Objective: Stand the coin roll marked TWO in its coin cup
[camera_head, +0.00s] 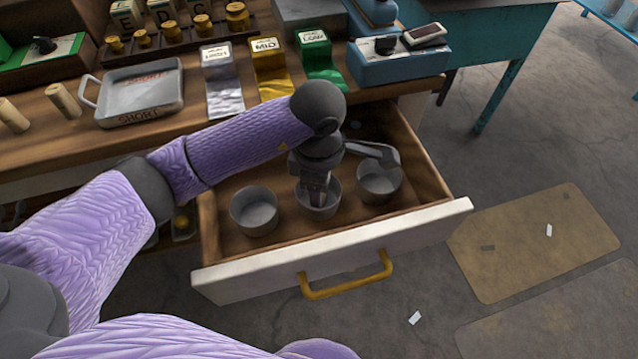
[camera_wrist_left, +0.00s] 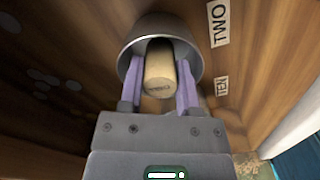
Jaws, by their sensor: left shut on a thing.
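My left gripper (camera_head: 315,192) points down over the middle cup (camera_head: 318,210) in the open drawer. In the left wrist view its two fingers (camera_wrist_left: 160,85) are shut on a tan coin roll (camera_wrist_left: 159,72); the mark on the roll's end is too blurred to read. The roll and fingertips are at the mouth of a grey cup (camera_wrist_left: 139,32), with the roll's far end hidden inside. Whether it touches the cup's bottom cannot be told. A TWO label (camera_wrist_left: 218,23) and a TEN label (camera_wrist_left: 222,86) are beside this cup. My right gripper is out of view.
The drawer (camera_head: 340,254) also holds a left cup (camera_head: 254,212) and a right cup (camera_head: 380,183). On the counter are two tan rolls (camera_head: 63,100), a grey tray marked SHORT (camera_head: 142,92), and silver, gold and green labelled holders (camera_head: 268,66). A blue box (camera_head: 398,67) stands at the right.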

